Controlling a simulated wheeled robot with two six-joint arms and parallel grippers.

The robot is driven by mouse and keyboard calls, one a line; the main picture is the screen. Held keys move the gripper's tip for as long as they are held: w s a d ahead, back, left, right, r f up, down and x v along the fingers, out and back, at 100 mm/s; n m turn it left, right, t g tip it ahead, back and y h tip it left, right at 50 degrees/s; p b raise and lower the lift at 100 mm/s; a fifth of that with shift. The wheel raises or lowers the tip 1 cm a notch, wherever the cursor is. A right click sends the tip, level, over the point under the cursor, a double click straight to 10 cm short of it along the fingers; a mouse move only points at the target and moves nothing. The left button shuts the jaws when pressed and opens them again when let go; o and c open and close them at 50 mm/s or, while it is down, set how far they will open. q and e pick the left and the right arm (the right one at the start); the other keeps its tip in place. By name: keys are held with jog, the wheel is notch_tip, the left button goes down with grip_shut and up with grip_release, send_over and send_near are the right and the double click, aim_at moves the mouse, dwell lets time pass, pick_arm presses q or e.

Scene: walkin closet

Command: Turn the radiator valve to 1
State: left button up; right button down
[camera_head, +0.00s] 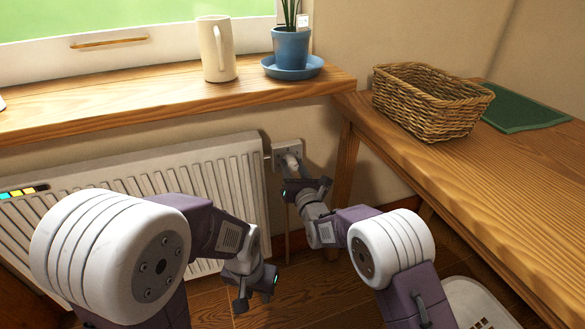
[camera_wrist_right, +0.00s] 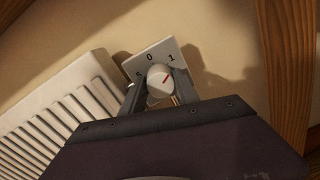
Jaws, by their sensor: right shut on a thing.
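In the head view the valve knob (camera_head: 291,160) sits at the radiator's right end. My right gripper (camera_wrist_right: 159,88) is shut on the knob, one finger on each side; it also shows in the head view (camera_head: 294,168). My left gripper (camera_head: 254,300) is open and empty, low in front of the radiator.
The white radiator (camera_head: 228,180) is under a wooden sill (camera_head: 150,100) with a cream mug (camera_head: 216,50) and a blue plant pot (camera_head: 291,48). A wooden bench (camera_head: 480,180) with a wicker basket (camera_head: 430,103) and green cloth (camera_head: 520,108) stands right. Its leg (camera_head: 345,165) is close to my right gripper.

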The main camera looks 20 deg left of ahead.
aim_at(292, 170)
jog(key=shift+f, duration=0.15)
jog(key=c, duration=0.9)
grip_release()
jog(key=b+v, duration=0.1)
jog(key=b, duration=0.1)
jog(key=b+v, duration=0.3)
jog(key=b, duration=0.1)
jog(key=shift+s+d+f, duration=0.2)
jog(key=shift+s+f, duration=0.15)
jog(key=shift+f, duration=0.05)
jog(key=b+v, duration=0.1)
jog(key=v, duration=0.1)
jog(key=r+b+v, duration=0.1)
jog(key=v, duration=0.1)
jog(key=shift+s+d+b, duration=0.1)
jog(key=shift+b, duration=0.25)
